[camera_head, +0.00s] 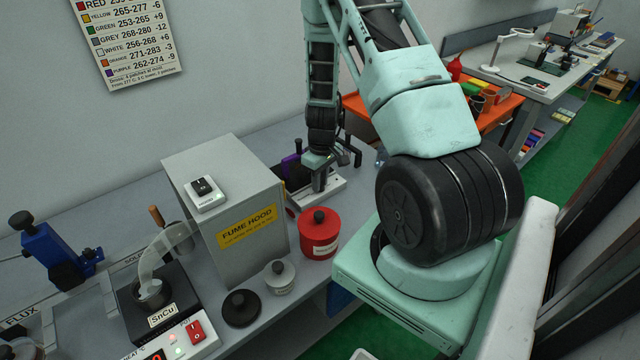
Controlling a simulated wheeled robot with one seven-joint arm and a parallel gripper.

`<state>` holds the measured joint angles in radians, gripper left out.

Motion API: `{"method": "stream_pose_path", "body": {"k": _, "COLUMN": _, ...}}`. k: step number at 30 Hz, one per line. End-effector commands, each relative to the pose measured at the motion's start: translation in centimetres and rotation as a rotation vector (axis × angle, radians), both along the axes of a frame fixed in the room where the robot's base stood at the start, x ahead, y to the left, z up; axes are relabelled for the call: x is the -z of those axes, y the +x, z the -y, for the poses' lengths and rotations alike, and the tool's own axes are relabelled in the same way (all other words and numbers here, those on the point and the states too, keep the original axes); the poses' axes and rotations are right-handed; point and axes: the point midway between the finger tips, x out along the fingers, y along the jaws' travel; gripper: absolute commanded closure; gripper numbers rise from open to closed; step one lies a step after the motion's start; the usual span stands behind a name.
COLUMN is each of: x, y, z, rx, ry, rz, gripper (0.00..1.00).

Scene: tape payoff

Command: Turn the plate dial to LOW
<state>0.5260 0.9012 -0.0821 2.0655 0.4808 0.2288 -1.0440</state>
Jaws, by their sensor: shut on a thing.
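My gripper (318,188) reaches down behind the fume hood, at the front of a low pale plate unit (334,187). Its fingers are shut on what appears to be the plate dial. The dial is small and mostly hidden by the fingers, so its marks and setting cannot be read.
The grey fume hood (226,200) stands left of my gripper, with a switch box (204,194) on top. A SnCu solder pot (155,297) is at lower left. A black upright fixture (350,150) stands close behind my gripper.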

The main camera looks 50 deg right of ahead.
Motion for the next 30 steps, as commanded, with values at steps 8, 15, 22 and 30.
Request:
{"method": "stream_pose_path", "body": {"k": 8, "x": 0.13, "y": 0.04, "z": 0.1, "rx": 0.263, "ry": -0.001, "rz": 0.003, "gripper": 1.0}}
{"method": "stream_pose_path", "body": {"k": 15, "x": 0.08, "y": 0.01, "z": 0.14, "rx": 0.492, "ry": -0.002, "rz": 0.004, "gripper": 1.0}}
{"method": "stream_pose_path", "body": {"k": 22, "x": 0.03, "y": -0.02, "z": 0.12, "rx": 0.705, "ry": -0.002, "rz": 0.003, "gripper": 1.0}}
{"method": "stream_pose_path", "body": {"k": 30, "x": -0.05, "y": -0.09, "z": 0.15, "rx": 0.913, "ry": -0.001, "rz": 0.003, "gripper": 1.0}}
